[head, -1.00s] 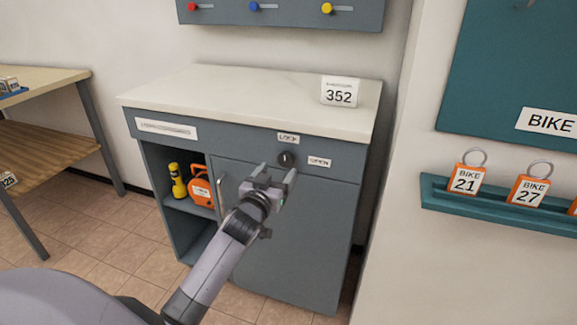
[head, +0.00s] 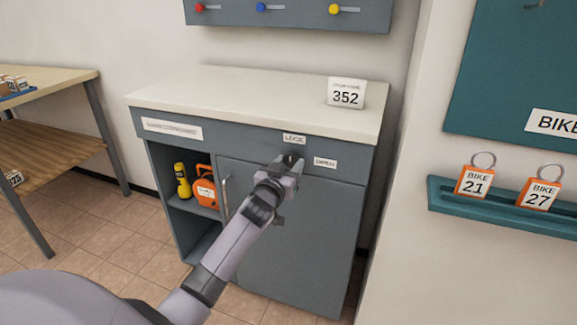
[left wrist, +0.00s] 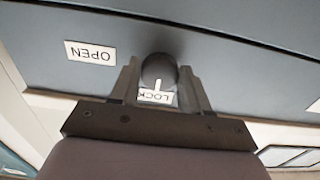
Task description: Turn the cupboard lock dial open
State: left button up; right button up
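The dark round lock dial (left wrist: 158,70) is on the grey cupboard (head: 300,235). Its white pointer line faces the LOCK label (left wrist: 157,97); the OPEN label (left wrist: 90,53) is off to one side. The wrist view is upside down. My left gripper (left wrist: 160,80) is at the dial, with one finger on each side of it. The fingers look open around the dial, with little gap; contact is unclear. In the head view my left gripper (head: 288,167) hides most of the dial. My right gripper is not in view.
The cupboard's pale top carries a 352 sign (head: 346,93). A door handle (head: 226,197) is left of my arm. The open shelf holds a yellow flashlight (head: 182,181) and an orange case (head: 205,188). A teal rail with bike tags (head: 474,182) is on the right wall.

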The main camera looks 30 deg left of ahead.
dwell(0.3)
pick_arm(q)
jog(key=m+p, duration=0.1)
jog(key=m, duration=0.7)
jog(key=shift+a+m, duration=0.1)
jog(key=shift+m, duration=0.2)
jog(key=m, duration=0.4)
jog(key=shift+m+p, duration=0.3)
jog(key=m, duration=0.4)
jog(key=shift+m, duration=0.3)
jog(key=o, duration=1)
jog(key=shift+o, duration=0.2)
jog(key=shift+r, duration=0.1)
jog(key=shift+s, duration=0.15)
